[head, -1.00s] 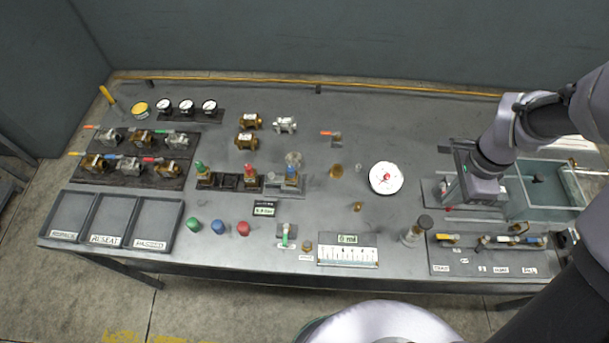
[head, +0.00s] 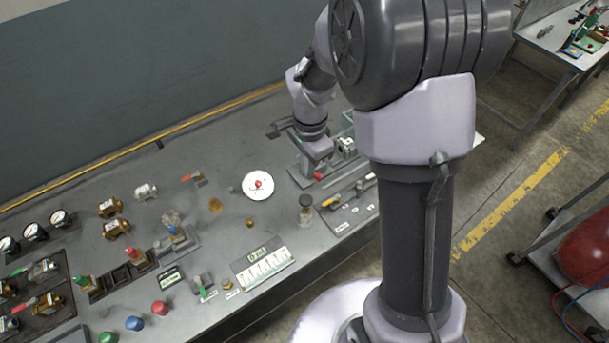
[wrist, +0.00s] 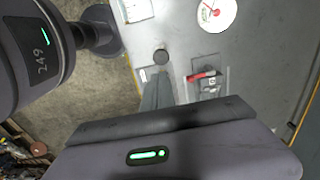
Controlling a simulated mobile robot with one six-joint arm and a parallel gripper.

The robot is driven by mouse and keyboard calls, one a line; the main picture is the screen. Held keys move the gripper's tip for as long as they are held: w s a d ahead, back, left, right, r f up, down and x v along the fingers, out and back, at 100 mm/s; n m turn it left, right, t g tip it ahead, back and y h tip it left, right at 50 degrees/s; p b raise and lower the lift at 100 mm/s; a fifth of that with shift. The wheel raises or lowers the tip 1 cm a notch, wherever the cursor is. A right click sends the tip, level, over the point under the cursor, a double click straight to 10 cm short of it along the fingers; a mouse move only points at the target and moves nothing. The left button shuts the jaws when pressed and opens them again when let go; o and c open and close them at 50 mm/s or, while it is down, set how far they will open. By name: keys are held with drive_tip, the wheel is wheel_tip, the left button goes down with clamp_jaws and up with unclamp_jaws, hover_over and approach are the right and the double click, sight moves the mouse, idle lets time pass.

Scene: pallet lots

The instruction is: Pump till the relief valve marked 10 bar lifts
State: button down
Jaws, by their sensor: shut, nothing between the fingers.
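My gripper (wrist: 157,92) is shut and empty. In the head view my gripper (head: 318,152) is at the right end of the bench, above a red-tipped part (head: 318,176). A round white dial (head: 258,198) with a red centre lies to the left of my gripper. A small display (head: 171,278) is unreadable.
A white scale plate (head: 265,268) and a dark-capped cylinder (head: 305,204) are near the front edge. Brass valves (head: 113,228) and small gauges (head: 35,232) stand at left. My arm hides part of the bench's right end. A red tank (head: 590,255) stands on a cart at far right.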

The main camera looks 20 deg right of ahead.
sight(307, 200)
drive_tip(key=f+b, duration=0.1)
drive_tip(key=f, duration=1)
drive_tip(key=shift+w+a+f+b, duration=0.2)
drive_tip(key=shift+f+b, duration=0.1)
drive_tip(key=shift+b, duration=0.05)
drive_tip(key=shift+s, duration=0.1)
wheel_tip(307, 200, down, 4)
drive_tip(key=b, duration=0.3)
drive_tip(key=shift+b, duration=0.35)
drive_tip(key=shift+s+r, duration=0.2)
drive_tip(key=shift+f, duration=0.1)
wheel_tip(307, 200, up, 14)
drive_tip(key=p, duration=0.5)
drive_tip(key=shift+w+d+r, duration=0.15)
drive_tip(key=shift+w+r, duration=0.1)
